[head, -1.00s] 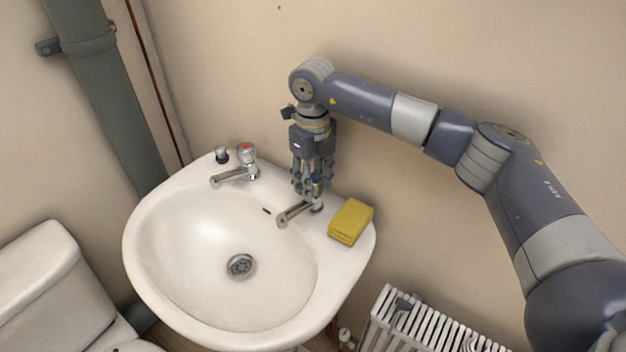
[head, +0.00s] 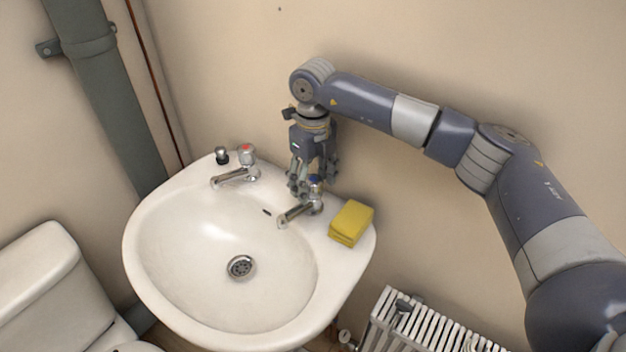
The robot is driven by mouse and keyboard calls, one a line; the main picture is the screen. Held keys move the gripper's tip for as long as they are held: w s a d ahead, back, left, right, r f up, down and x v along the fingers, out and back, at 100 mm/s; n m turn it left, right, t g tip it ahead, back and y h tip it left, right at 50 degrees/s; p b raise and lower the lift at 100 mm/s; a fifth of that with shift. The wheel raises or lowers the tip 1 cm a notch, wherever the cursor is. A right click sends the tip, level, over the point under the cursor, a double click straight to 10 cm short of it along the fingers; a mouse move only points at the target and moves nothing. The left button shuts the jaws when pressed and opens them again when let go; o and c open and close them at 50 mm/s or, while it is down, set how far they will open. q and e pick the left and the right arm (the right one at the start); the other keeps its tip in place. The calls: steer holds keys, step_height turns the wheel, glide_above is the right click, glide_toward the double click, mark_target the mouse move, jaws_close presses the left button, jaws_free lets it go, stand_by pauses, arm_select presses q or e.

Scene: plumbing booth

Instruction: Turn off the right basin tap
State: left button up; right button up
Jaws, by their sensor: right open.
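The right basin tap (head: 300,211) has a chrome spout pointing to the lower left over the basin and a blue-marked handle on top. My right gripper (head: 308,190) is open and points down at the tap's handle, with fingers on either side of it. The fingers partly hide the handle, and I cannot tell whether they touch it. No water stream is visible under the spout. My left gripper is not in view.
The left tap (head: 240,170) with a red mark stands on the white basin (head: 180,285), beside a dark plug (head: 221,156). A yellow sponge (head: 350,223) lies close to the right tap. A radiator (head: 425,322) is below right, a toilet (head: 45,290) at left.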

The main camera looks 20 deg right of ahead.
mark_target(313, 179)
step_height(313, 179, up, 12)
stand_by(0.4)
stand_by(0.3)
